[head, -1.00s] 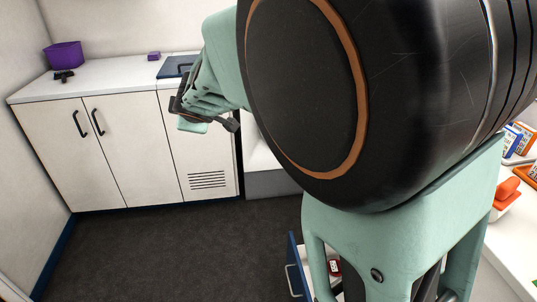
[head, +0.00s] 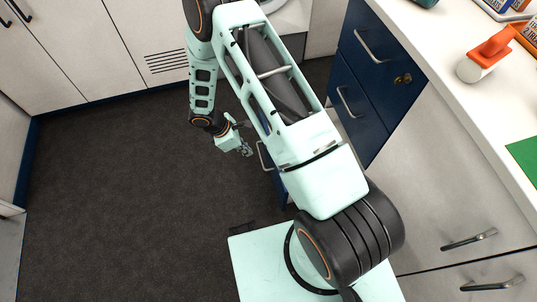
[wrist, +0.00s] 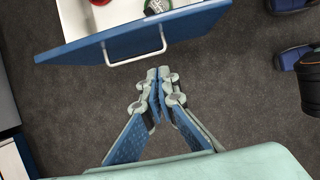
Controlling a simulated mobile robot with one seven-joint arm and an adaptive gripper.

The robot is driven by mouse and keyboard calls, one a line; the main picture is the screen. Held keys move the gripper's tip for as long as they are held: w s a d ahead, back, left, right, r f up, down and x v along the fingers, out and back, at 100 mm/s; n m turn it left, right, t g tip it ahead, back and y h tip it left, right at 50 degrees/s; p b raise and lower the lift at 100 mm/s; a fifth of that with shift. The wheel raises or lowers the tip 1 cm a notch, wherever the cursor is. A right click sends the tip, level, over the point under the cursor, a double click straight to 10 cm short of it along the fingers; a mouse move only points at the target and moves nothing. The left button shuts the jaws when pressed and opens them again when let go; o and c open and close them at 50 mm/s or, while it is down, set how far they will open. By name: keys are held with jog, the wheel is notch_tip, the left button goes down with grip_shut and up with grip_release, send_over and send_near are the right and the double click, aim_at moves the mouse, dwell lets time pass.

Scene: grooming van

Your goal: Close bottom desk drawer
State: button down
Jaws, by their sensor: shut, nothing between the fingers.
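The bottom desk drawer is pulled out. In the wrist view its blue front (wrist: 85,47) with a pale bar handle (wrist: 136,56) crosses the upper part, and several items lie in its white inside. My gripper (wrist: 158,75) is shut and empty, its tips just in front of the handle; I cannot tell whether they touch it. In the head view my gripper (head: 245,150) is low over the floor, left of the drawer handle (head: 264,156). My arm hides most of the drawer there. The blue desk drawers above (head: 362,95) are shut.
A white counter (head: 440,80) holds an orange-topped bottle (head: 485,57) and boxes. White cabinets (head: 70,50) line the back. Dark floor (head: 110,200) is clear at left.

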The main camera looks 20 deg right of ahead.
jog(key=b+x, duration=0.1)
jog(key=x, duration=0.2)
jog(key=d+b+x, duration=0.1)
jog(key=x, duration=0.3)
jog(key=d+r+b+x, duration=0.1)
jog(key=x, duration=0.3)
jog(key=shift+s+d+f, duration=0.1)
jog(key=shift+d+f, duration=0.05)
jog(key=shift+d, duration=0.65)
jog(key=d+b, duration=0.2)
jog(key=d, duration=2.1)
jog(key=shift+d, duration=0.1)
